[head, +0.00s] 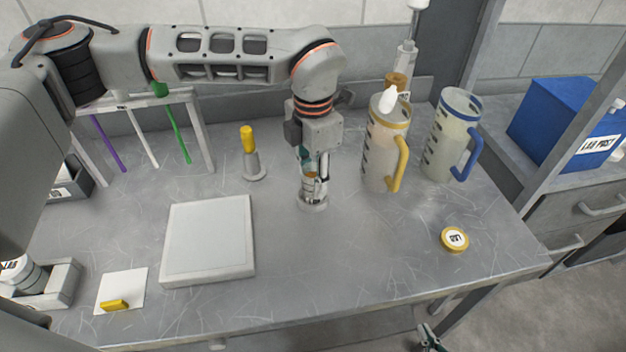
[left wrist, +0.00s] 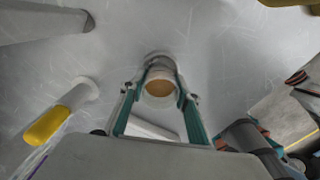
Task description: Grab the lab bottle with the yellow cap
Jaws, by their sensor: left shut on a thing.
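My left gripper (head: 313,178) points straight down over the middle of the bench, and its fingers are shut around a small upright bottle (head: 313,200). The bottle's round yellow-brown top (left wrist: 159,88) shows between the teal fingers in the left wrist view. The bottle's base appears to rest on the bench. The fingers hide much of its sides. My right gripper (head: 430,338) is only partly in view at the bottom edge, below the bench front; its opening cannot be made out.
A yellow-handled tool (head: 249,145) stands left of the bottle. Two jugs, yellow-handled (head: 383,150) and blue-handled (head: 452,135), stand right. A yellow-rimmed round lid (head: 455,239) lies front right. A pale square plate (head: 209,240) lies front left. The front middle is clear.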

